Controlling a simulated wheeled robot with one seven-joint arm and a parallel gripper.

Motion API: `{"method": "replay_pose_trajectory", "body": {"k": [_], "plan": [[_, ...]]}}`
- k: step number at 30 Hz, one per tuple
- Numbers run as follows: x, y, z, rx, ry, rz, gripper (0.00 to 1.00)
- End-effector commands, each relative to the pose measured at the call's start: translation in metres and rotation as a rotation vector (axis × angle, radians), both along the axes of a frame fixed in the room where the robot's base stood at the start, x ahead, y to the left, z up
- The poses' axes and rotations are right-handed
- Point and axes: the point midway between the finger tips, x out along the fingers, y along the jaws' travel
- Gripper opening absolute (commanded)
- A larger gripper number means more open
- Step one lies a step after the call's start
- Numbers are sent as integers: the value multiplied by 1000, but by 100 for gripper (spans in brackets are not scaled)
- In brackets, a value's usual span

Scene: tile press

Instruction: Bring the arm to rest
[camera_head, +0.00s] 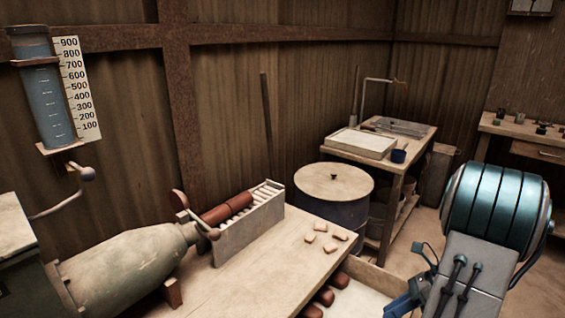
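My arm shows at the lower right as a thick teal joint with dark bands and a grey link below it. Blue and dark parts (408,292) beside the link look like part of my gripper, cut by the bottom edge. Its fingers cannot be made out, and nothing held can be seen. These parts appear in front of the floor, right of an open drawer or bin (366,290) with reddish-brown rolls.
A wooden bench (285,262) bears a green-grey press barrel (130,268), a rack (250,228) with white pieces and red-brown rolls, and several small tiles (320,227). Behind stand a lidded drum (333,182) and a side table (410,155) with a white tray (360,143).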

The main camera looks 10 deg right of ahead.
Motion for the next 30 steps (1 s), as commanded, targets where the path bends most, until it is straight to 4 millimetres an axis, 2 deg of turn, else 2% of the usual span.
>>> {"method": "replay_pose_trajectory", "body": {"k": [1,3,8,15,24,30], "plan": [[4,18,20,-57,-49,105,26],[5,39,37,-132,-117,253,26],[3,85,74,-292,-282,605,26],[-12,144,121,-501,-543,1150,26],[-39,196,169,-729,-867,1829,26],[-49,213,185,-821,-997,2112,26]]}}
